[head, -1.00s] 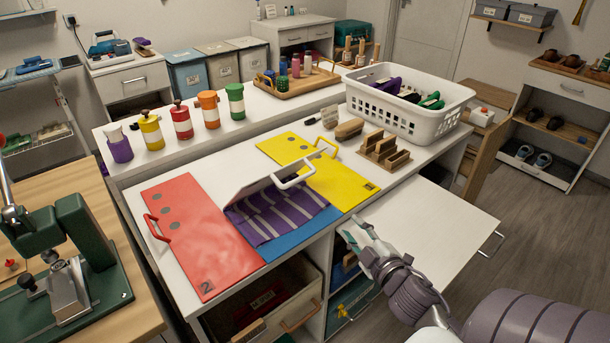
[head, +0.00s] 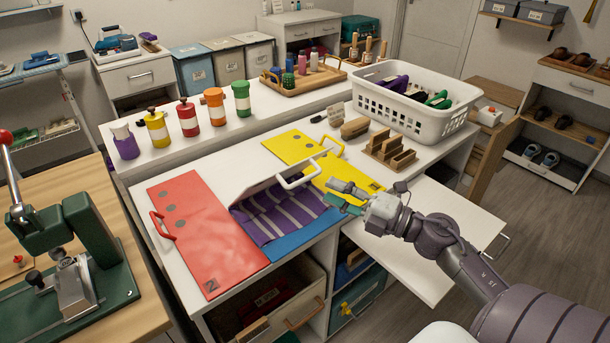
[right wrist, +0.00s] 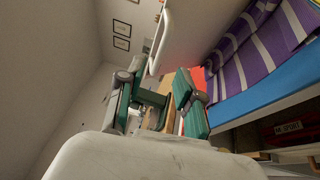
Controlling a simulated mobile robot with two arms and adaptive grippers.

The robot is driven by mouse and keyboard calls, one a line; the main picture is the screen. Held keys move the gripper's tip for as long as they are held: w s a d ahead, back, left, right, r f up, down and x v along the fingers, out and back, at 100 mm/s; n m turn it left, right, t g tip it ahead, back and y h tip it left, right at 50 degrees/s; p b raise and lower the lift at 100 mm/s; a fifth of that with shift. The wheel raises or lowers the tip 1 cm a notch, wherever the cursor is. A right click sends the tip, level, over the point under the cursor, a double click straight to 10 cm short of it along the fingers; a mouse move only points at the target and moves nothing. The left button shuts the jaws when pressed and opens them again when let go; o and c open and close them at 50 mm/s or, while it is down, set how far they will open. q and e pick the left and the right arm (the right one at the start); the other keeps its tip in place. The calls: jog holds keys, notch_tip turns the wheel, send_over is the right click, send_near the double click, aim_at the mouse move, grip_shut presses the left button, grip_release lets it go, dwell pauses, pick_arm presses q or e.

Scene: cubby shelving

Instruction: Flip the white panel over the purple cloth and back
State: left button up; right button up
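The white panel (head: 270,176) stands tilted, partly raised over the purple cloth (head: 275,217), with its white handle (head: 299,176) at its right edge. The striped cloth lies on a blue surface (head: 300,238); part of it is hidden under the panel. In the right wrist view the panel (right wrist: 205,30), handle (right wrist: 160,42) and cloth (right wrist: 255,45) show beyond the fingers. My right gripper (head: 339,194) is to the right of the handle, apart from it. Its green-padded fingers (right wrist: 157,103) are spread with nothing between them. My left gripper is not in view.
A red panel (head: 205,235) lies flat on the left, a yellow panel (head: 322,155) flat behind. Wooden blocks (head: 390,150) and a white basket (head: 415,105) stand at the back right. Several coloured jars (head: 188,118) line the shelf. A white board (head: 420,230) extends below my right arm.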

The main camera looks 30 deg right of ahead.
aim_at(305, 180)
jog(key=p+x, duration=0.1)
jog(key=x, duration=0.6)
jog(key=shift+w+a, duration=0.15)
jog(key=shift+w, duration=0.15)
jog(key=shift+c, duration=0.3)
grip_shut()
